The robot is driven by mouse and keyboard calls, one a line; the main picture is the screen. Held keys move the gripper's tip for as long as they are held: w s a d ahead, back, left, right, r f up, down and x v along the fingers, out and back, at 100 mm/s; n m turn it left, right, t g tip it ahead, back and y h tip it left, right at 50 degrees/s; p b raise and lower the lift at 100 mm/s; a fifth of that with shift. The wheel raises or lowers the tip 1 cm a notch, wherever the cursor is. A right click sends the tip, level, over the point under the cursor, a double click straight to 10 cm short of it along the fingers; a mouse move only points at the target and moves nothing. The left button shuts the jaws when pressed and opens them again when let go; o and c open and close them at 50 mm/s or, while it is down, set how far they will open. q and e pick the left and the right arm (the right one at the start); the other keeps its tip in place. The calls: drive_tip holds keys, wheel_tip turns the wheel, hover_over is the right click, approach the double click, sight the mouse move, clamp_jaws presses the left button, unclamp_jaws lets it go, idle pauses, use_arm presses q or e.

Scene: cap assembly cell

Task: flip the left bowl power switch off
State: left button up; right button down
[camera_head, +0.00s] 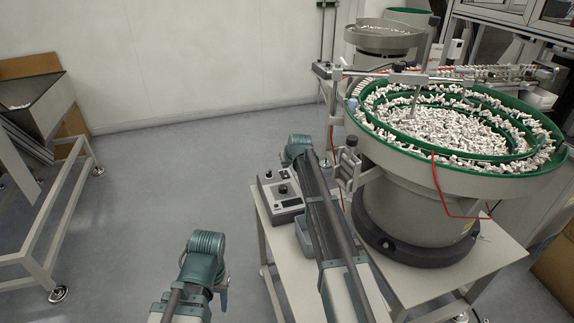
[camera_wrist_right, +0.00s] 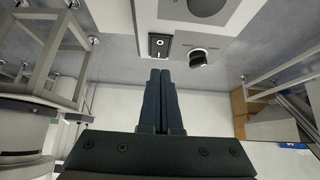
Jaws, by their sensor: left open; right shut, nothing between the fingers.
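The power switch (camera_wrist_right: 159,46) is a black rocker with white marks on a light grey control box, seen in the right wrist view. A black knob (camera_wrist_right: 199,57) is beside it. The control box (camera_head: 267,205) stands on the table left of the large bowl in the head view. My right gripper (camera_wrist_right: 160,73) is shut and empty, its tips close to the switch; contact cannot be told. In the head view my right arm reaches beside the box and its fingertips are hidden. My left arm's wrist is at lower left in the head view; its jaws are hidden.
The large green-lined bowl feeder (camera_head: 445,182), full of small white parts, is on the right. A second bowl (camera_head: 384,40) stands behind it. A thin red cable (camera_head: 437,185) hangs down its side. A hopper frame (camera_head: 70,215) is at left. The floor between is clear.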

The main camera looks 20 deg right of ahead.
drive_tip(key=s+f+p+v, duration=0.1)
drive_tip(key=p+v, duration=0.5)
drive_tip(key=v, duration=0.4)
drive_tip(key=shift+s+r, duration=0.15)
drive_tip(key=shift+s, duration=0.25)
drive_tip(key=s+a+n+g+p, duration=0.2)
drive_tip(key=s+a+g+p, duration=0.25)
drive_tip(key=s+a, duration=1.35)
drive_tip(key=s+a+r+g+p, duration=0.1)
drive_tip(key=s, duration=0.9)
drive_tip(key=s+a+r+n+g+h+p, duration=0.1)
drive_tip(key=s+g+p, duration=0.1)
drive_tip(key=s, duration=0.8)
drive_tip(key=shift+r+h, duration=0.3)
drive_tip(key=shift+r, duration=0.1)
